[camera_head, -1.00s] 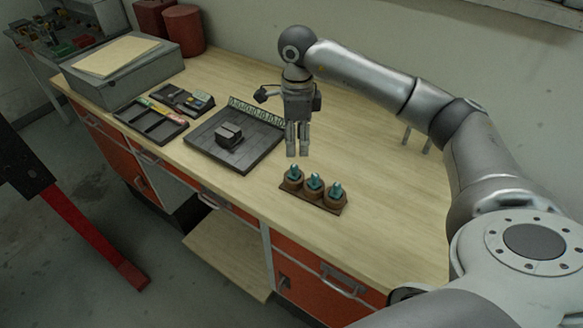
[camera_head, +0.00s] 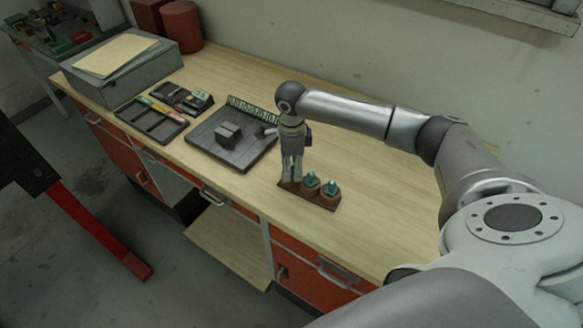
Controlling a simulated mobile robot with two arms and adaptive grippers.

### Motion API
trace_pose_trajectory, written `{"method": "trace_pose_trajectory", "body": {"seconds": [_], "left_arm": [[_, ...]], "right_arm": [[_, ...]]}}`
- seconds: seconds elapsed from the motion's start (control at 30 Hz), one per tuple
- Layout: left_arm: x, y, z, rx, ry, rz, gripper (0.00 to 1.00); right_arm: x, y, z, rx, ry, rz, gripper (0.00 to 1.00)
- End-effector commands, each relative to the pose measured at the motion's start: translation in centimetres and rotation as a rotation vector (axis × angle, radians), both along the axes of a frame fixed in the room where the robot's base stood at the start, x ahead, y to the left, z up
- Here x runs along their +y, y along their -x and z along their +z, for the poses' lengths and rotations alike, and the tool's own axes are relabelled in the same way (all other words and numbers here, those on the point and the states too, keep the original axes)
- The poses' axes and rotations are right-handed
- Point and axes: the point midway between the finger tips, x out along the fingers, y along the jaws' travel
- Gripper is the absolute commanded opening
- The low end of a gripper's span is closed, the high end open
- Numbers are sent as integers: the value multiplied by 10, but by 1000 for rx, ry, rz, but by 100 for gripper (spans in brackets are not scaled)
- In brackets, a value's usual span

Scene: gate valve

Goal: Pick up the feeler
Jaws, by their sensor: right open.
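I cannot tell for certain which thing is the feeler. A small dark stand (camera_head: 322,203) on the bench holds a row of brown round pieces with teal tops; the middle one (camera_head: 311,183) and the right one (camera_head: 331,190) show clearly. My right gripper (camera_head: 291,178) points down over the left end of this row, its fingers open, and mostly hides the left piece. I cannot tell whether the fingers touch it. A black tray (camera_head: 150,128) with compartments holds thin coloured sticks (camera_head: 160,105). My left gripper is not in view.
A dark plate (camera_head: 235,155) with a grey block (camera_head: 228,133) and an upright lettered strip (camera_head: 252,109) lies left of my right gripper. A grey box (camera_head: 120,80) and red canisters (camera_head: 181,27) stand at the back left. The wooden bench (camera_head: 380,215) is clear right of the stand.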

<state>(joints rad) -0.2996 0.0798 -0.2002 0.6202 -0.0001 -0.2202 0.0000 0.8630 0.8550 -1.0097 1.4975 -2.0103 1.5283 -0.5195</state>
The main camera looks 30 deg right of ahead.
Motion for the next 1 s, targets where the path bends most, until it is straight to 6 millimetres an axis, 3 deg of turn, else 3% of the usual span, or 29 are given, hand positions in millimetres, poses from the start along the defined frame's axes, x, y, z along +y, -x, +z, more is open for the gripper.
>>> {"method": "trace_pose_trajectory", "body": {"seconds": [0.1,0.43,0.77,1.0], "left_arm": [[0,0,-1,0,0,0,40],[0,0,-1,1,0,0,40],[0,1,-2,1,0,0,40],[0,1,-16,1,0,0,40]], "right_arm": [[0,0,0,0,0,0,42],[0,0,0,0,0,0,0],[0,0,1,-1,-1,0,0],[0,-1,11,-4,0,1,0]]}}
